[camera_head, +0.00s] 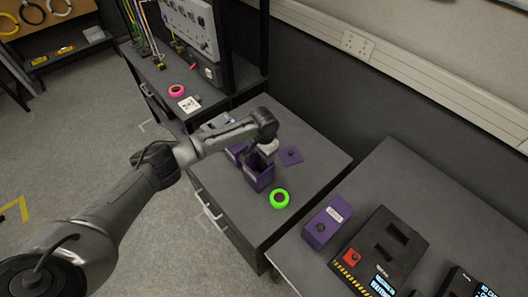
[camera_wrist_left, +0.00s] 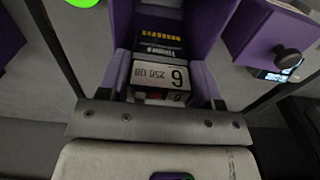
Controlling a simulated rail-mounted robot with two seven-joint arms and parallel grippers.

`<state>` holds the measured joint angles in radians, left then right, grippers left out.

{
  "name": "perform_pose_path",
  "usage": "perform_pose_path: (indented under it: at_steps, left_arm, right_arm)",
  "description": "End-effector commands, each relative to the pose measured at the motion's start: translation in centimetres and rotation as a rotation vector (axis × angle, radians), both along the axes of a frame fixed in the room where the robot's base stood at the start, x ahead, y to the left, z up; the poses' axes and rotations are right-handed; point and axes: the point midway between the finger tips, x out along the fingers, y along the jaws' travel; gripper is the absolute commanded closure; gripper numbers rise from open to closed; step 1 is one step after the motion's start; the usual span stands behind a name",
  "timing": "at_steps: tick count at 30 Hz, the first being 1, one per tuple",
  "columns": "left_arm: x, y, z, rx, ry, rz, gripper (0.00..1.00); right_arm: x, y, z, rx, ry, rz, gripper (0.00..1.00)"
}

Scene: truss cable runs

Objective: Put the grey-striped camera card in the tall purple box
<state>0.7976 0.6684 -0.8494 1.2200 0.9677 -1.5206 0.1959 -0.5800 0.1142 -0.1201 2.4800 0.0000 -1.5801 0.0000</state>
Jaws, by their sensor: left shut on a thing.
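An open purple box (camera_head: 258,176) stands on the grey cabinet top, and I take it for the tall one. My left gripper (camera_head: 266,155) is just above its opening, pointing down. In the left wrist view the gripper (camera_wrist_left: 160,80) is shut on a camera card (camera_wrist_left: 160,75) with a pale label reading "6" and "250 GB". The card is at the mouth of the purple box (camera_wrist_left: 205,25); how deep it sits I cannot tell. Dark surfaces with yellow marks (camera_wrist_left: 160,36) show beyond the label. The grey stripes are not clear. My right gripper is not in view.
A second purple box (camera_head: 235,152) stands close behind the open one. A purple lid with a knob (camera_head: 290,156) and a green tape ring (camera_head: 280,198) lie beside the open box. A labelled purple box (camera_head: 327,222) and a black device (camera_head: 380,250) are on the right table.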

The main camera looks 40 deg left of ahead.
Motion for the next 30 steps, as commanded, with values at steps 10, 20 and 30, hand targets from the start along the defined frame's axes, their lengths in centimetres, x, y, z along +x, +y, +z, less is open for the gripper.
perform_pose_path:
  at_steps: [10, 20, 30]
  left_arm:
    - [0.00, 0.00, -0.23, 0.000, 0.000, 0.000, 0.65]
    - [-0.01, -0.01, -0.23, 0.000, 0.000, 0.000, 0.21]
    - [-0.02, -0.01, -0.26, 0.000, 0.001, 0.000, 0.19]
  right_arm:
    - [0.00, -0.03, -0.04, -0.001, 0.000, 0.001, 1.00]
    - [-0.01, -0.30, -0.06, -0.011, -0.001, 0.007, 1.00]
    - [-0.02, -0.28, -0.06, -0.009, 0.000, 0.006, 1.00]
